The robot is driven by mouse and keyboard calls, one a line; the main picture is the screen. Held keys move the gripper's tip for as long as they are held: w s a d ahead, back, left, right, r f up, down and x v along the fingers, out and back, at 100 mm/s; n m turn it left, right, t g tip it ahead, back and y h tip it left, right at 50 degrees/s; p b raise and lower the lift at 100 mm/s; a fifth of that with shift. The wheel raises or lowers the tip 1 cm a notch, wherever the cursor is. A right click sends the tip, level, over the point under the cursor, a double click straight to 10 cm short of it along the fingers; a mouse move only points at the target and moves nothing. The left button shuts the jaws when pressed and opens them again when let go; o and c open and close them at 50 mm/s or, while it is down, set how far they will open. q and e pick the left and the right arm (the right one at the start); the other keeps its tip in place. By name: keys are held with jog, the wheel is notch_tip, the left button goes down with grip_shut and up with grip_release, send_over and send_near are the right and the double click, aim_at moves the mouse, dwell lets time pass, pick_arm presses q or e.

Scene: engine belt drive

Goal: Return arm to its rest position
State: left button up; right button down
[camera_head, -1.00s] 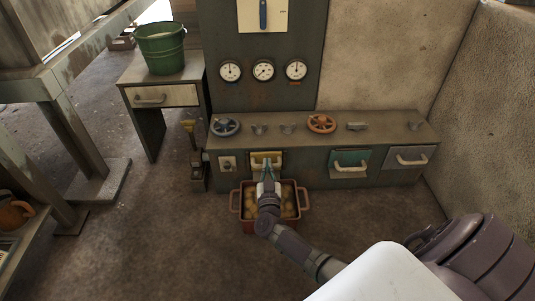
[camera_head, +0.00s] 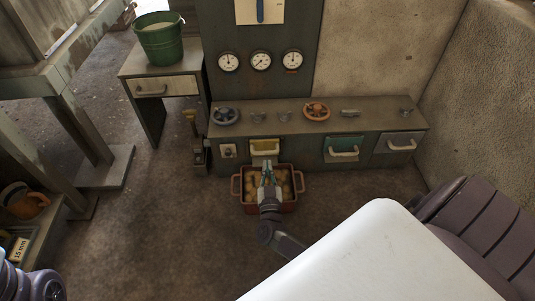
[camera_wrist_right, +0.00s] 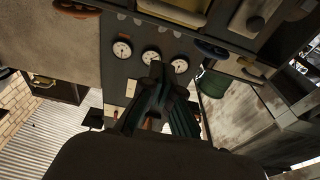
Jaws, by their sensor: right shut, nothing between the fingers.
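My right gripper (camera_head: 268,178) is shut and empty in the head view. It appears over the red pot (camera_head: 284,208) of round yellowish items, in front of the low console (camera_head: 306,159). In the right wrist view its dark fingers (camera_wrist_right: 157,72) are together, with the gauge panel behind them. The yellow drawer (camera_head: 264,147) with a white handle is just beyond the fingertips, apart from them as far as I can see. Part of a purple-grey arm link of mine shows at the lower left; my left gripper is out of view.
The console top carries a blue wheel (camera_head: 225,115) and an orange wheel (camera_head: 317,111). A green bucket (camera_head: 161,41) stands on a side desk (camera_head: 133,69). A shelf at left holds an orange pot (camera_head: 24,202). The floor left of the red pot is clear.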

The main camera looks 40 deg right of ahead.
jog(key=shift+s+a, duration=0.2)
jog(key=shift+s, duration=0.15)
